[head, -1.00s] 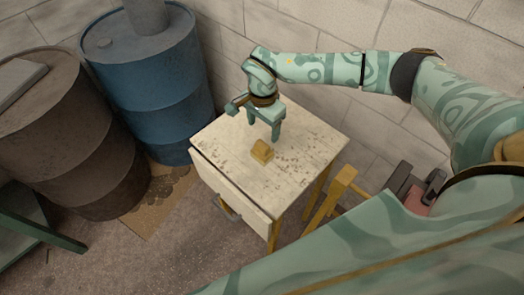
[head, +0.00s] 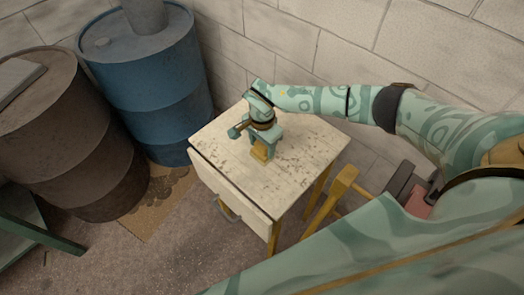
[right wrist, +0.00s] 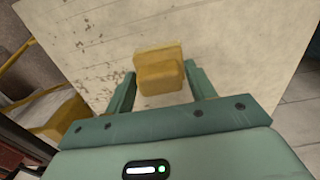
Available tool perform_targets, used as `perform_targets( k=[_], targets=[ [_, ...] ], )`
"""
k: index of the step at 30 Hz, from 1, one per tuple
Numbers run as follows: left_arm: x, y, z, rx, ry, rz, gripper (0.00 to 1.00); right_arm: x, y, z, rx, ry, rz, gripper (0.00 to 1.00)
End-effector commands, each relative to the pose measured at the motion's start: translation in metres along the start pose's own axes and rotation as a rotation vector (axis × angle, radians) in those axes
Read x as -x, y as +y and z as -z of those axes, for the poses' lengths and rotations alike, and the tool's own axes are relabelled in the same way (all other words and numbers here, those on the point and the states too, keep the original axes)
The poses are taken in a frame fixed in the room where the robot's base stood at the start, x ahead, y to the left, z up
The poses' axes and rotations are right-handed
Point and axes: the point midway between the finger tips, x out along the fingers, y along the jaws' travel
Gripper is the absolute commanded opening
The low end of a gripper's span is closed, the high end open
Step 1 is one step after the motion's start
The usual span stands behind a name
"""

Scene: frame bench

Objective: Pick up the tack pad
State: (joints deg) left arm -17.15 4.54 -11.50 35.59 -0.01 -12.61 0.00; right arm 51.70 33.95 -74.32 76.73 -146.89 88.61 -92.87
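The tack pad (head: 260,152) is a small yellow block on the worn cream top of a small table (head: 215,151). My right gripper (head: 262,146) is low over it, with its fingers around the block in the head view. In the right wrist view the tack pad (right wrist: 160,69) lies between the two open fingers of my right gripper (right wrist: 162,85). A gap shows on the left side; the right finger is close to the pad's edge, and I cannot tell whether it touches. My left gripper is out of view.
A blue drum (head: 150,82) and a rusty brown drum (head: 65,140) stand left of the table. A block wall (head: 300,45) runs close behind. A yellow wooden frame (head: 335,192) stands right of the table. The tabletop around the pad is clear.

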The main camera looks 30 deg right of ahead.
Motion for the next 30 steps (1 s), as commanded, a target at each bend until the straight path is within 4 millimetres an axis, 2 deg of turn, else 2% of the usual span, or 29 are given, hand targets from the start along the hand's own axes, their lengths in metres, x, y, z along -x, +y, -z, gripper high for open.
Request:
perform_targets(
  k=[11, 16, 19, 27, 30],
  targets=[
    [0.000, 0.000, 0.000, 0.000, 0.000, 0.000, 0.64, 0.002, 0.000, 0.000, 0.000, 0.000, 0.000, 0.31],
    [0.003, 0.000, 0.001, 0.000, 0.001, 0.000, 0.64, 0.015, -0.001, 0.001, 0.002, 0.002, 0.003, 0.31],
    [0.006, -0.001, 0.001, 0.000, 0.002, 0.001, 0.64, 0.033, -0.001, 0.001, 0.001, 0.002, 0.004, 0.31],
    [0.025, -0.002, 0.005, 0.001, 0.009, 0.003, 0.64, 0.094, 0.045, -0.021, 0.003, 0.001, 0.003, 0.31],
    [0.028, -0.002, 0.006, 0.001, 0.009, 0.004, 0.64, 0.104, 0.069, -0.032, 0.004, 0.000, 0.000, 0.31]
  ],
)
